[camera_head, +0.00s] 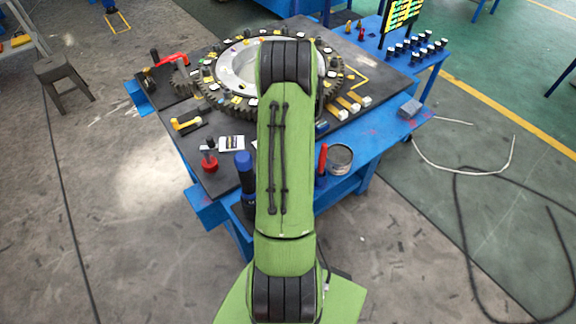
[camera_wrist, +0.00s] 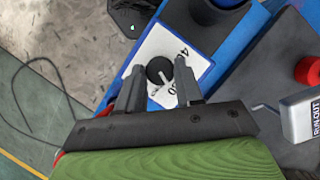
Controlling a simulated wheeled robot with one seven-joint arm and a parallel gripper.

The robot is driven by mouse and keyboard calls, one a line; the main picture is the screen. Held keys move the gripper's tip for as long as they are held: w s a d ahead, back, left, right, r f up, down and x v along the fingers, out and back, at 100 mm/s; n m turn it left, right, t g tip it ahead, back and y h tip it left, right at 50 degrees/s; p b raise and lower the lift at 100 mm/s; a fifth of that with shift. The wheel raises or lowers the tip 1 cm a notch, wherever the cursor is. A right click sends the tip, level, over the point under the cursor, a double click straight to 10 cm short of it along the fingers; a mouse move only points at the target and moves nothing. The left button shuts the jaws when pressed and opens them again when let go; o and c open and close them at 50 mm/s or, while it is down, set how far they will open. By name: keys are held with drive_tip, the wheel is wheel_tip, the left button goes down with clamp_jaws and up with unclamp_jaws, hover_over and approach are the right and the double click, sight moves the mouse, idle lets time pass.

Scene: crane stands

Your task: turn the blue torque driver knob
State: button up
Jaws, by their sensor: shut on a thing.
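In the wrist view, a small round black knob (camera_wrist: 159,68) with a white pointer line sits on a white dial plate (camera_wrist: 195,63) with printed numbers. The plate is fixed to a blue body (camera_wrist: 188,12). My gripper (camera_wrist: 160,73) has one finger on each side of the knob and is shut on it. The fingers partly cover the plate. The pointer slants toward the lower right of the picture. In the head view, my green arm hides the gripper, and I cannot make out the knob.
A red knob (camera_wrist: 308,70) and a grey box marked RUN-OUT (camera_wrist: 302,116) are right of my gripper. The head view shows a large toothed ring (camera_head: 237,66) on the blue bench, a blue-topped cylinder (camera_head: 244,163) and a round tin (camera_head: 340,158). Cables lie on the floor.

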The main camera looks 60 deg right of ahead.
idle(0.3)
drive_tip(key=o, duration=1)
drive_tip(key=shift+o, duration=0.2)
drive_tip(key=p+v, duration=0.2)
drive_tip(key=v, duration=1.3)
drive_tip(key=shift+r, duration=0.4)
